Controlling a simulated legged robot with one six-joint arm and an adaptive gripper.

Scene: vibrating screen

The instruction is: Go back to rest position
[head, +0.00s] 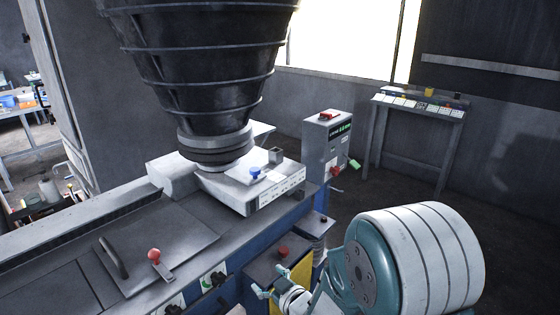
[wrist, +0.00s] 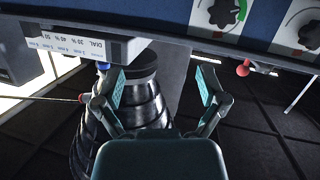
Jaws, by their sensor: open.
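My gripper (head: 272,282) is low in front of the machine's blue side in the head view, below a red button (head: 283,251). In the wrist view my gripper (wrist: 161,88) has its two teal-padded fingers spread wide, with nothing between them. The wrist picture appears upside down. The vibrating screen machine (head: 215,215) fills the left and middle of the head view. Its blue panel with black dial knobs (wrist: 224,12) lies across the top of the wrist view. Nothing touches the fingers that I can see.
A black ribbed cone (head: 205,75) stands over a white box (head: 250,188) with a blue knob (head: 255,171). A red-knobbed lever (head: 154,256) and a hatch are on the machine top. A grey control post (head: 325,150) and a side table (head: 420,103) stand behind. Floor shows at right.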

